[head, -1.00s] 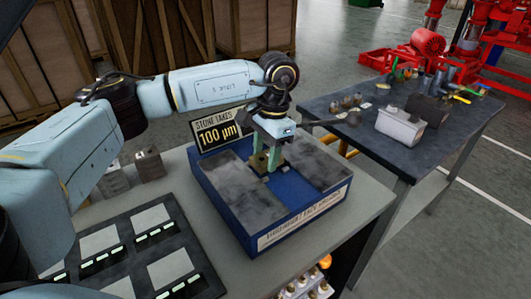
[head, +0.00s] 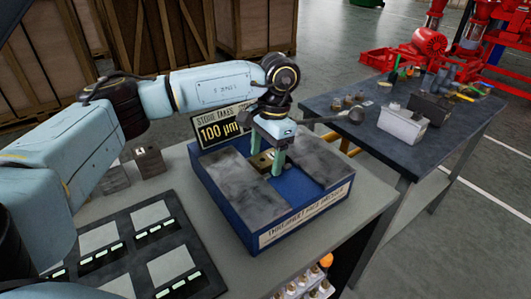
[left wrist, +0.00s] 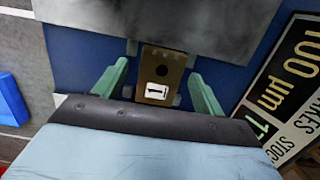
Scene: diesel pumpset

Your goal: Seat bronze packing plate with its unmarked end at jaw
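The bronze packing plate (head: 262,161) lies in the blue box (head: 247,219), in the channel between two grey slabs. In the left wrist view the plate (left wrist: 163,70) has a dark round hole and, at the end nearer my wrist, a white label with a black mark. My left gripper (head: 271,160) is over the plate. In the left wrist view its green fingers (left wrist: 158,90) stand open on either side, with gaps to the plate. Small grey pieces show beside the plate; I cannot tell whether they are the jaw. My right gripper is not in view.
A "100 µm" sign (head: 219,130) stands behind the box. A black tray with pale squares (head: 137,255) is at front left, with grey blocks (head: 149,160) behind it. A second table (head: 375,150) at right holds a pale bin (head: 402,126) and tools.

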